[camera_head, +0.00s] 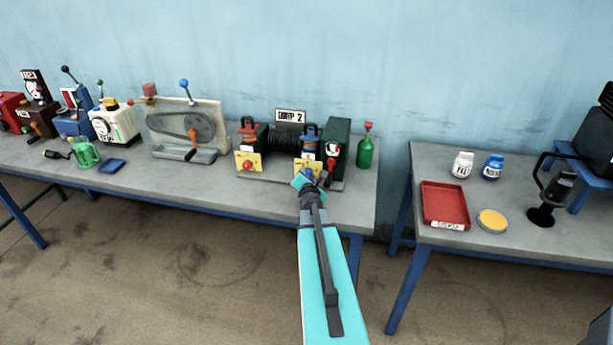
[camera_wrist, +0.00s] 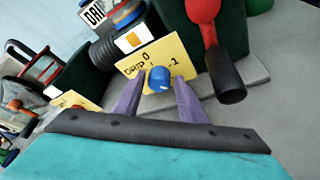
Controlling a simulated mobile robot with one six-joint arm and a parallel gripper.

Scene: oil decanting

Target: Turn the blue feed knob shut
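The blue feed knob (camera_wrist: 158,79) sits on a yellow card (camera_wrist: 188,58) marked 0 and 1 and lettered DRIP in the wrist view. A small pale mark shows low on the knob. My gripper (camera_wrist: 156,84) has its two purple fingers on either side of the knob, with yellow card showing between, so it looks open; whether a finger touches the knob I cannot tell. In the head view my gripper (camera_head: 309,178) is in front of the right-hand yellow card (camera_head: 303,165) of the DRIP 2 unit (camera_head: 336,150), and largely hides the knob.
A red lever with a black grip (camera_wrist: 230,82) stands close right of the knob. A red knob (camera_head: 248,165) is on the left-hand card. A green bottle (camera_head: 365,152) stands right of the unit. Other machines (camera_head: 187,130) fill the bench leftward. A gap separates the right bench (camera_head: 465,240).

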